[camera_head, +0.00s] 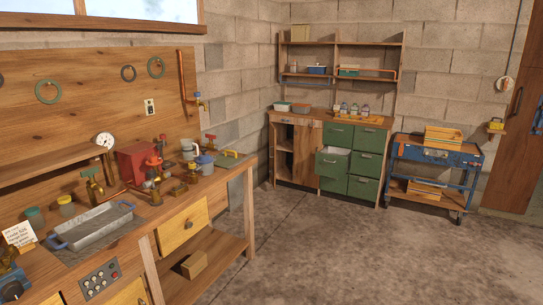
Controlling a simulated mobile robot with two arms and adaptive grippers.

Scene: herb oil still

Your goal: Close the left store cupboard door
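A tall reddish-brown wooden cupboard front or door (511,110) stands at the far right against the block wall, with a dark handle on it. It is cut off by the picture edge, and I cannot tell whether it is shut or ajar. The far bench has an open wooden compartment (285,166) at its lower left, with a shelf inside. No frame shows which one is the left store cupboard door for certain. Neither of my grippers is in view.
A long workbench (225,178) with still parts runs along the left. Green drawers (365,163) stand at the back, and one drawer (332,162) is pulled out. A blue trolley (436,155) stands between them and the tall cupboard. The concrete floor (370,255) is clear.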

